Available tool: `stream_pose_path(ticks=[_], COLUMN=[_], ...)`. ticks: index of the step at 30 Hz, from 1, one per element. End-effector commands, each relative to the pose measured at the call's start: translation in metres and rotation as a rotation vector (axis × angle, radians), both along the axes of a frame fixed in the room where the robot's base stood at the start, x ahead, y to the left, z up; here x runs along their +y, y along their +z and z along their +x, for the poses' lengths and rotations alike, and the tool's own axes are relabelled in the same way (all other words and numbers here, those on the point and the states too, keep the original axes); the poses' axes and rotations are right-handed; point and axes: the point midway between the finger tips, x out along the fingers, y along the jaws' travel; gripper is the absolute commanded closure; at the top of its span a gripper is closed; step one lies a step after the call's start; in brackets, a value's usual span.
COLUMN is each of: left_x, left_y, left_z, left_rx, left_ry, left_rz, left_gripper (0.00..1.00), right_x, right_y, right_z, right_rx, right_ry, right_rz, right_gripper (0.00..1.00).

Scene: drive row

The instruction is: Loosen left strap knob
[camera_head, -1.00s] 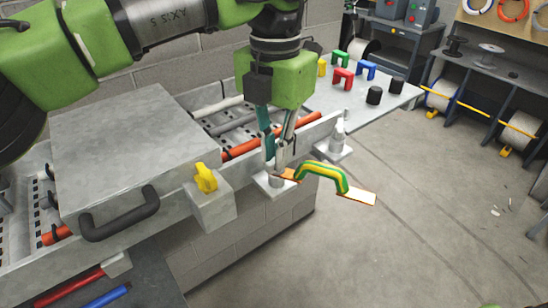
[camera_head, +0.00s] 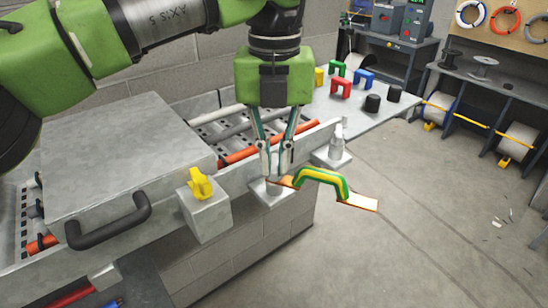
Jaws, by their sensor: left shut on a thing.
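The left strap knob (camera_head: 274,187) is a small pale grey piece on a bracket on the trough's outer side. My left gripper (camera_head: 275,173) points down over it, with its two fingertips shut on either side of it. The fingertips hide part of the knob. A green and yellow striped strap (camera_head: 320,178) with flat copper ends arches just right of the gripper. Its left end lies by the left knob, and its right end sticks out over the floor. A second pale knob (camera_head: 337,143) stands upright on a bracket farther right. My right gripper is not in view.
A yellow knob (camera_head: 200,184) sits on a grey block left of the gripper. A grey lid (camera_head: 125,160) with a black handle (camera_head: 108,225) covers the trough's near part. Coloured clips and black caps stand on the shelf (camera_head: 340,108) behind. The floor at right is open.

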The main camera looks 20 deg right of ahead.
Motion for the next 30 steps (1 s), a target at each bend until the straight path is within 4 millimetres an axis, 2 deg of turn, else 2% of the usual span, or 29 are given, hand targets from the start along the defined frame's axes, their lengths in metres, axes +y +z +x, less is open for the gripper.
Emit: stream_pose_path(ticks=[11, 12, 13, 14, 25, 30], left_x=[0.0, 0.0, 0.0, 0.0, 0.0, -0.001], left_y=[0.004, 0.004, 0.003, 0.003, 0.004, 0.025], left_z=[0.002, 0.002, 0.002, 0.002, 0.001, 0.001], left_rx=[-0.007, -0.007, -0.007, -0.007, -0.002, -0.004], left_ry=[0.012, 0.012, 0.011, 0.011, 0.007, 0.008], left_rz=[-0.007, -0.007, -0.007, -0.005, -0.002, -0.004], left_gripper=[1.0, 0.83, 0.76, 0.74, 0.74, 0.74], right_x=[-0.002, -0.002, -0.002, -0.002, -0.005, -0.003], right_y=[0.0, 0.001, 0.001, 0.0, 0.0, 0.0], right_z=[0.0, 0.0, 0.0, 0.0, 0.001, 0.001], right_rx=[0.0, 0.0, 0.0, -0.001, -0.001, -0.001], right_ry=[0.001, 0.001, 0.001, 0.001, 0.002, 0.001], right_rz=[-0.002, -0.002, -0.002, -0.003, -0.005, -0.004], right_gripper=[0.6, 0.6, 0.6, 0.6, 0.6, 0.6])
